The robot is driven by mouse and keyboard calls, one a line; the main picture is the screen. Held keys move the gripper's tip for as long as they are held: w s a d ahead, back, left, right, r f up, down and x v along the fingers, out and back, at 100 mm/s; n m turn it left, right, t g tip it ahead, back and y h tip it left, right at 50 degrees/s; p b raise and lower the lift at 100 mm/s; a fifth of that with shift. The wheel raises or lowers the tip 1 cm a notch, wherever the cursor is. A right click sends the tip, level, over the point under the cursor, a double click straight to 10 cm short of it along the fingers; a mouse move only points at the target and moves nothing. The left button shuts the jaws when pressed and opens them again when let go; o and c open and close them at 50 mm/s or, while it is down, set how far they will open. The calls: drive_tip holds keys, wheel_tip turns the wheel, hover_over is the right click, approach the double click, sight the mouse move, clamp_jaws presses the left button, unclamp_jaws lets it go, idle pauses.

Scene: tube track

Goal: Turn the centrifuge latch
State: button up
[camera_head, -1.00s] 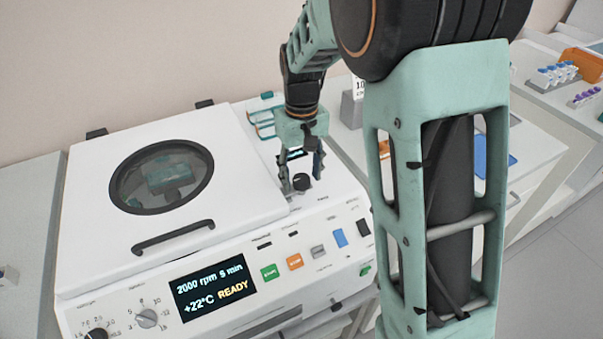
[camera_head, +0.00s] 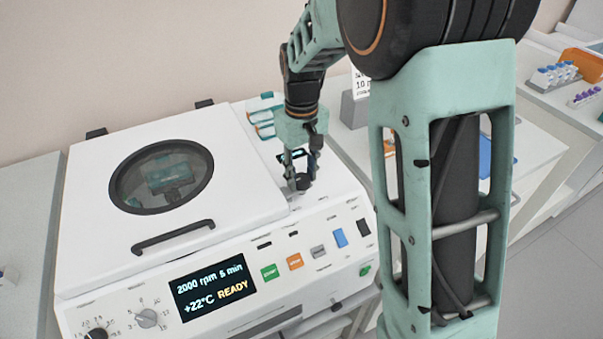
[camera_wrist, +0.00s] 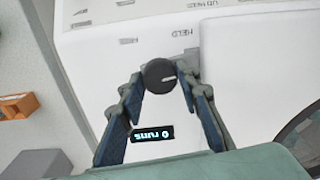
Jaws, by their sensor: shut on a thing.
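The centrifuge (camera_head: 90,255) is a white machine with its lid (camera_head: 100,165) down and a display reading "2000 rpm 5 min, +22°C READY". The latch is a round black knob (camera_head: 303,181) on the panel right of the lid. In the wrist view the knob (camera_wrist: 160,76) has a white line pointing right, toward a "HELD" label. My gripper (camera_head: 302,179) points down at the knob. In the wrist view my gripper (camera_wrist: 161,77) has its two fingertips against opposite sides of the knob, shut on it.
A small "0 runs" display (camera_wrist: 152,133) lies between my fingers in the wrist view. Tube racks (camera_head: 555,75) stand on the right bench. A teal-and-white stack (camera_head: 263,118) sits behind the centrifuge. My arm hides part of the right bench.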

sight(301, 178)
drive_tip(key=n, duration=0.8)
drive_tip(key=shift+r+p, duration=0.1)
drive_tip(key=shift+p, duration=0.25)
drive_tip(key=n+p, duration=0.1)
drive_tip(key=n, duration=0.3)
drive_tip(key=shift+n+p, duration=1)
drive_tip(key=shift+n, duration=1.2)
drive_tip(key=o, duration=1.1)
wheel_tip(301, 178, up, 12)
drive_tip(key=shift+f, duration=0.1)
